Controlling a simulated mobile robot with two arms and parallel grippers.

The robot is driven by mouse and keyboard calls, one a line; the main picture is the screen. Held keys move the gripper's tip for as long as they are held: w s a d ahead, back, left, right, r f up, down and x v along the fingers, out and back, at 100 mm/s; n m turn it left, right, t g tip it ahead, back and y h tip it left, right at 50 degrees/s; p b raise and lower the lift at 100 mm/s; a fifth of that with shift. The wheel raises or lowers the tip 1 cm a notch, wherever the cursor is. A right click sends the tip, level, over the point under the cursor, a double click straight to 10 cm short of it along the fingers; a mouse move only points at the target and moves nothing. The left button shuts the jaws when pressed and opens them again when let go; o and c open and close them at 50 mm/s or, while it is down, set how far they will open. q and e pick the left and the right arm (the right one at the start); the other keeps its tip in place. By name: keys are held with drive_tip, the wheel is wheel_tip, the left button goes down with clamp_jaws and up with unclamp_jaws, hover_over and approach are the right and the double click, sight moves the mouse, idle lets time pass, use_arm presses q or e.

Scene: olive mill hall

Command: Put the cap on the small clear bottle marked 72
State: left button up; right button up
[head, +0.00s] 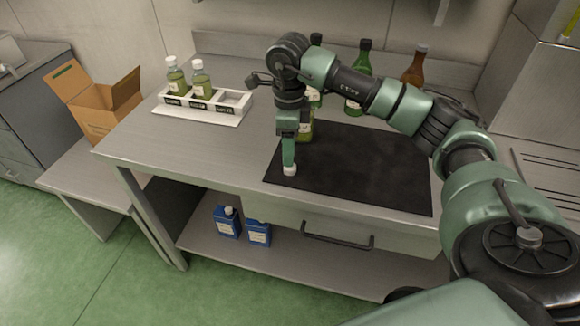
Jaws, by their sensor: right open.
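My right gripper (289,168) points down over the left part of the dark mat (370,172). It is open, and one finger hides most of the other. A white piece shows at its fingertip; I cannot tell whether it is a cap or a finger pad. A small clear bottle (306,131) with yellow-green content stands just behind the gripper, partly hidden by it. Its top is covered and its marking is unreadable. Two capped clear bottles, one on the left (177,77) and one on the right (200,80), stand in a white rack (228,112). My left gripper is out of view.
A green bottle (361,75) and a brown bottle (415,67) stand at the back, partly behind my right arm. An open cardboard box (100,108) is at the left. Blue containers (227,222) stand on the lower shelf. The table between rack and mat is clear.

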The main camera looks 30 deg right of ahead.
sight(290, 169)
drive_tip(key=shift+s+f, duration=0.1)
drive_tip(key=shift+f, duration=0.2)
wheel_tip(290, 169, down, 4)
drive_tip(key=shift+s+r+p, duration=0.15)
drive_tip(key=shift+p, duration=0.75)
drive_tip(key=shift+f, duration=0.45)
clamp_jaws()
